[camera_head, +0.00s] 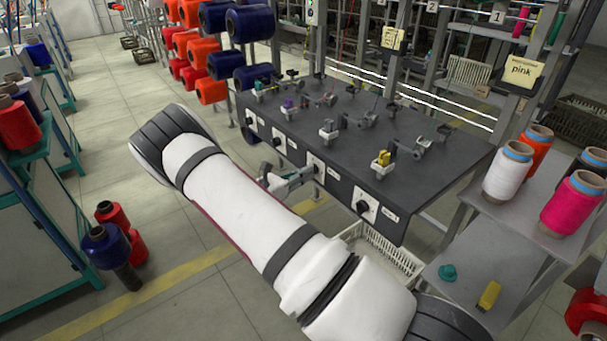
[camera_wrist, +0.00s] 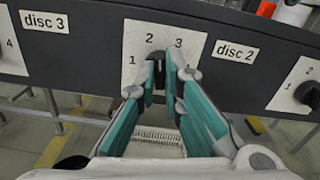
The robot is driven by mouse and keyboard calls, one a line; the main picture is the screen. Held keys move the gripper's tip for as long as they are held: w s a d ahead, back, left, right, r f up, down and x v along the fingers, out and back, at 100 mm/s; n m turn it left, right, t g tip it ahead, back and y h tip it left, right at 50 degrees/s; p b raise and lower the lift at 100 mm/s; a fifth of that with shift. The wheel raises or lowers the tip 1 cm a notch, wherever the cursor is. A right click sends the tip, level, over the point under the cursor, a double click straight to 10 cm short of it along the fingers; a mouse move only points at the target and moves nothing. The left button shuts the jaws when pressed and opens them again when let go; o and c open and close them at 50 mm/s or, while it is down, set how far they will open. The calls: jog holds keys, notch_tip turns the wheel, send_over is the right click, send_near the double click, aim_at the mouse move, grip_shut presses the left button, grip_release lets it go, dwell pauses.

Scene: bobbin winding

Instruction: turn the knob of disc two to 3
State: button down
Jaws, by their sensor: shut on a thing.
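The disc 2 dial is a white plate (camera_wrist: 136,38) with 1, 2 and 3 showing around its top, beside the "disc 2" label (camera_wrist: 236,52). Its dark knob (camera_wrist: 159,78) shows only slightly between my fingertips; which number it points to is hidden. My gripper (camera_wrist: 161,72), with teal finger pads, is shut on this knob in the wrist view. In the head view my gripper (camera_head: 303,174) reaches the front panel from the left, at the white dial plate (camera_head: 317,164).
The disc 1 dial (camera_head: 366,205) is to the right on the panel and the disc 3 label (camera_wrist: 44,21) to the left. The dark bench top (camera_head: 440,172) carries several winding fittings. A white basket (camera_head: 385,256) is below; thread cones (camera_head: 572,203) stand on the right shelf.

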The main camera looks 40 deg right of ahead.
jog(key=shift+m, duration=3.7)
jog(key=c, duration=1.7)
grip_release()
jog(key=shift+s, duration=0.1)
jog(key=a, duration=1.2)
jog(key=shift+s, duration=0.2)
